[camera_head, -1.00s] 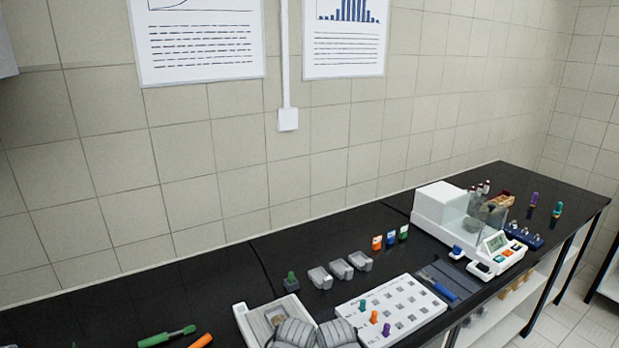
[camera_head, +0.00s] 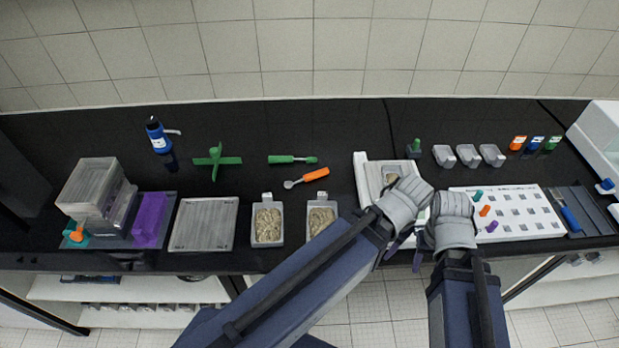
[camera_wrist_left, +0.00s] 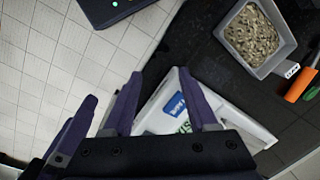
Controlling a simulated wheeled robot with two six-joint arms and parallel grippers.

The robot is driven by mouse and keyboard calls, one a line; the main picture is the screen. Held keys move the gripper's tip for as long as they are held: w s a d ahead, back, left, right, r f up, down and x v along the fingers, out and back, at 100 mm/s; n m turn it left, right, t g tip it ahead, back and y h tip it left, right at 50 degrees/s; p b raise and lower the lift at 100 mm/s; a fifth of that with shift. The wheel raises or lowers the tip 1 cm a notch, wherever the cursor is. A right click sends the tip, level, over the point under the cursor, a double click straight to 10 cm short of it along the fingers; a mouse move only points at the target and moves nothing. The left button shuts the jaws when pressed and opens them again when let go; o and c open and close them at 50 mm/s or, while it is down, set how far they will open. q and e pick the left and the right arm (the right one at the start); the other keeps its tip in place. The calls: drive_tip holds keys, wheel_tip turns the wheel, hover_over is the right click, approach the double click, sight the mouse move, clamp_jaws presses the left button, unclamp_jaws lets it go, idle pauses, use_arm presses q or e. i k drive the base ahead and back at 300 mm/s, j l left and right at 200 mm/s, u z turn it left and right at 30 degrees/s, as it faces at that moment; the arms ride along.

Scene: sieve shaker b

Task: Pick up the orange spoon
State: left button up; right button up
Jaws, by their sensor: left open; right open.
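The orange spoon (camera_head: 314,175) lies on the black bench in the head view, its orange handle to the right and its grey bowl to the left. Its orange handle also shows at the right edge of the left wrist view (camera_wrist_left: 301,85). My left gripper (camera_head: 394,244) is right of and nearer than the spoon, apart from it, at the bench's front edge. In the left wrist view my left gripper (camera_wrist_left: 160,73) is open and empty. My right gripper (camera_head: 420,256) is close beside it, open, its fingers partly hidden by the wrist.
Two grey trays of grainy material (camera_head: 268,240) stand in front of the spoon. A green-handled tool (camera_head: 291,159) lies just behind it, and a green cross-shaped piece (camera_head: 216,161) to the left. A white device (camera_head: 364,184) stands right. Bare bench lies left of the spoon.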

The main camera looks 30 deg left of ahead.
sight(288, 184)
drive_tip(key=k+j+z, duration=0.45)
drive_tip(key=k+j, duration=0.2)
drive_tip(key=j, duration=0.35)
drive_tip(key=k+j+z, duration=0.45)
drive_tip(key=k+j, duration=0.35)
